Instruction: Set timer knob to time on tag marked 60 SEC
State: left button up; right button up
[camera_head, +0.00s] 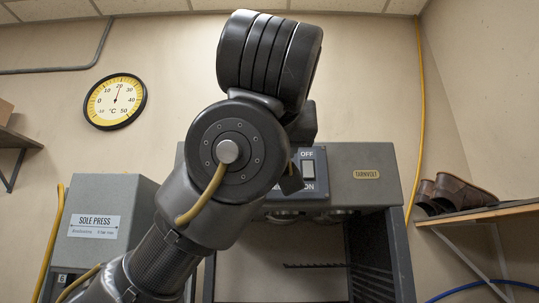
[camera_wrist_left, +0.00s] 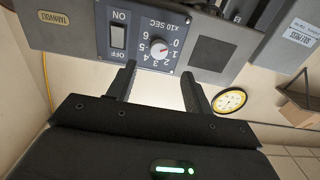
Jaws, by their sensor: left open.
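In the left wrist view, which is upside down, the white round timer knob (camera_wrist_left: 158,49) sits on a dark panel with a dial of numbers marked x10 SEC. A small red mark shows on the knob's right side in the picture; its exact reading is too small to tell. My left gripper (camera_wrist_left: 158,70) is open, its two fingers apart in front of the panel, with nothing seen between them. In the head view, my left arm covers the knob and most of the gripper. No tag reading 60 SEC is legible. My right gripper is out of view.
A rocker switch (camera_head: 308,170) marked ON and OFF is beside the knob; it also shows in the wrist view (camera_wrist_left: 118,37). A sole press (camera_head: 100,210) stands left, and a shelf (camera_head: 480,214) with brown shoes is right. A round thermometer (camera_head: 115,101) hangs on the wall.

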pick_arm(q)
jog(key=w+p, duration=0.4)
jog(key=w, duration=0.4)
jog(key=shift+w, duration=0.35)
jog(key=shift+d, duration=0.1)
jog(key=shift+c, duration=0.4)
